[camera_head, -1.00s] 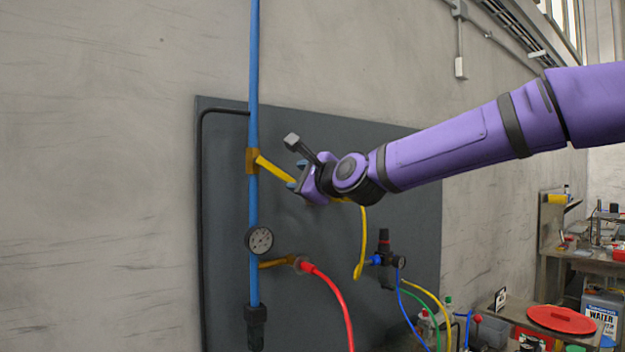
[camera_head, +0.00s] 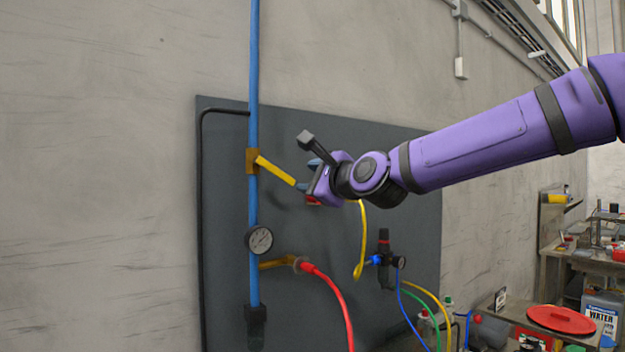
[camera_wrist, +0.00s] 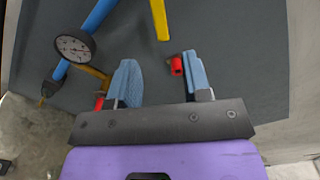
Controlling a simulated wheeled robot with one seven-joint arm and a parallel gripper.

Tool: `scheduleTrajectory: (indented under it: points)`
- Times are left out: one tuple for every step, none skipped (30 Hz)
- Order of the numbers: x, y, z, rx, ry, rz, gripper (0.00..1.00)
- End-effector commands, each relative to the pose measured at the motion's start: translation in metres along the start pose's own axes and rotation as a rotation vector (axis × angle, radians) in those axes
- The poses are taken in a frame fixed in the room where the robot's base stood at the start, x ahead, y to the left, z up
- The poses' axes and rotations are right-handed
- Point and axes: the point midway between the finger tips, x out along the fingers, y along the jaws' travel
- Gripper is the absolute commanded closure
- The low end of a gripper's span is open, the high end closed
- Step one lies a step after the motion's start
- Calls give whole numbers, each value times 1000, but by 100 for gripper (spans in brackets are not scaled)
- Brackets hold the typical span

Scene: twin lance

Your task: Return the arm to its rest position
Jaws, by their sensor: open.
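My purple arm reaches in from the right in the head view and ends in my gripper (camera_head: 306,177), in front of the dark grey panel. The gripper's blue-grey fingers are apart, with nothing held between them; they also show spread in the wrist view (camera_wrist: 162,82). In the head view the fingers overlap the picture near the free end of the yellow lever (camera_head: 276,171) on the blue pipe (camera_head: 254,100). In the wrist view the lever (camera_wrist: 159,20) lies beyond the fingertips, apart from them. A small red part (camera_wrist: 176,66) shows between the fingers, farther back.
A round gauge (camera_head: 259,240) sits on the pipe below the lever. A red hose (camera_head: 335,296) and a regulator (camera_head: 384,259) with thin coloured hoses are lower on the panel (camera_head: 226,200). A bench with a red lid (camera_head: 561,319) stands lower right.

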Motion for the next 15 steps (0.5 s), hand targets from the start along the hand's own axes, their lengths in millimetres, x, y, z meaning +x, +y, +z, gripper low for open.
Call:
scheduleTrajectory:
  points:
    - [0, 0, 0, 0, 0, 0, 55]
    - [0, 0, 0, 0, 0, 0, 55]
    - [0, 0, 0, 0, 0, 0, 55]
    - [0, 0, 0, 0, 0, 0, 55]
    - [0, 0, 0, 0, 0, 0, 55]
    - [0, 0, 0, 0, 0, 0, 55]
    - [0, 0, 0, 0, 0, 0, 55]
    - [0, 0, 0, 0, 0, 0, 55]
    - [0, 0, 0, -1, 1, 1, 55]
    - [0, 2, 0, -5, 2, 4, 55]
    - [1, 4, -1, -14, 5, 10, 55]
    - [1, 10, -2, -34, 12, 25, 55]
    - [2, 17, -4, -58, 19, 42, 55]
    - [3, 26, -6, -92, 30, 66, 55]
    - [3, 41, -10, -148, 47, 107, 55]
